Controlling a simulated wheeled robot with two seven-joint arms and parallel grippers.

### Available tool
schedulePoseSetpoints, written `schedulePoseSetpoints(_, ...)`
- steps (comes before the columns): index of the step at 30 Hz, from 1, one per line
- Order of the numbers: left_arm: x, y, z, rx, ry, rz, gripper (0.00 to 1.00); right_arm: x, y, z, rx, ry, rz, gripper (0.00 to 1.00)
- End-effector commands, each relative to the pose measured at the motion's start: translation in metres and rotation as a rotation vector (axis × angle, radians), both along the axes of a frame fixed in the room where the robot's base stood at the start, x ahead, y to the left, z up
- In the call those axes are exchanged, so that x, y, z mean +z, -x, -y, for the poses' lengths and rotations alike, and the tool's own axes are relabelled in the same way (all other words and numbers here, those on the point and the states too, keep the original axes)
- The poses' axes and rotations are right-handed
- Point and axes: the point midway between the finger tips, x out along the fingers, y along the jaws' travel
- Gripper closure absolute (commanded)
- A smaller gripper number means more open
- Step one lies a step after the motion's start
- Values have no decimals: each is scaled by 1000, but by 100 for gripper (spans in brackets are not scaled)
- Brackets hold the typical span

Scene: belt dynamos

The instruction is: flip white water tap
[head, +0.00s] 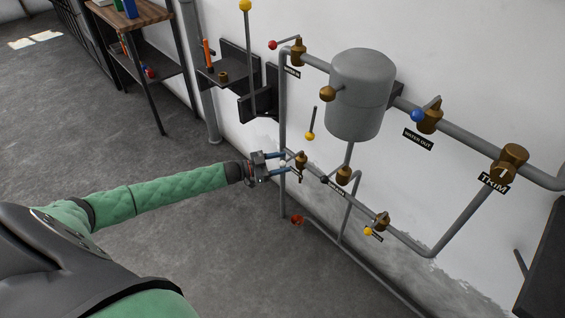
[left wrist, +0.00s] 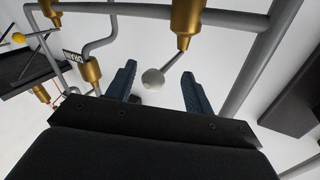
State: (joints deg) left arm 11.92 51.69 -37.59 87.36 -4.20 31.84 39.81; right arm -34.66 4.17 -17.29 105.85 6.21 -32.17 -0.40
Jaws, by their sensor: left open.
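The white tap shows in the left wrist view as a brass valve body (left wrist: 187,22) with a thin lever ending in a round white knob (left wrist: 153,78). In the head view its brass body (head: 301,160) sits on the lower pipe, at the fingertips of my left gripper (head: 285,162). My left gripper (left wrist: 158,88) is open, its two blue fingers pointing at the tap. The white knob lies in the gap between the fingers in the picture, nearer the left one; I cannot tell whether it touches. In the head view the knob is hard to make out. My right gripper is not in view.
A grey tank (head: 360,95) and pipes are fixed along the wall. A blue-knobbed valve (head: 428,119), red-knobbed valve (head: 297,52) and yellow knob (head: 310,136) are nearby. A red wheel (head: 297,219) is below. A shelf (head: 140,62) stands upper left. The floor is clear at left.

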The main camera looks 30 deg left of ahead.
Motion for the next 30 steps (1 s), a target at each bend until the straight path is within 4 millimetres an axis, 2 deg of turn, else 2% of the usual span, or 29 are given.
schedulePoseSetpoints(9, -1, 31, -34, 0, -1, -1, 48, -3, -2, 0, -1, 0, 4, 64)
schedulePoseSetpoints(15, 0, 44, -48, -1, -1, 1, 48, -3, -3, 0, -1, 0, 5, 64)
schedulePoseSetpoints(30, 0, 47, -51, 0, 0, 1, 48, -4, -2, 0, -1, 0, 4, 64)
